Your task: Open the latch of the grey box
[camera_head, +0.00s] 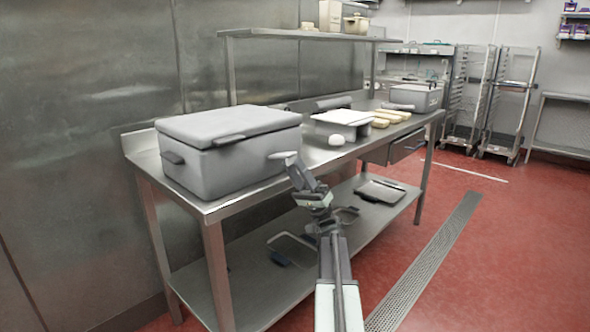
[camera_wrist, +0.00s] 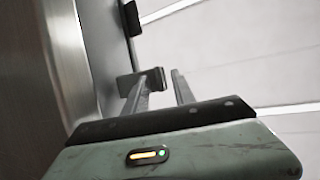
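The closed grey box (camera_head: 232,165) stands on the left end of the steel table in the head view. A dark grey latch (camera_head: 228,139) sticks out at the front edge of its lid. My gripper (camera_head: 285,157) is close to the box's right end, its fingers hard to make out there. In the wrist view, my gripper (camera_wrist: 160,80) has two fingers with a gap between them. A dark block-like part (camera_wrist: 126,85) lies beside the left finger; I cannot tell whether they touch, or whether it is the latch.
The steel table (camera_head: 225,208) has a lower shelf (camera_head: 250,300) with trays and an upper shelf. A white egg-shaped item (camera_head: 337,140) and a grey container (camera_head: 342,122) stand right of the box. Red floor with a drain grate (camera_head: 425,265) is open on the right.

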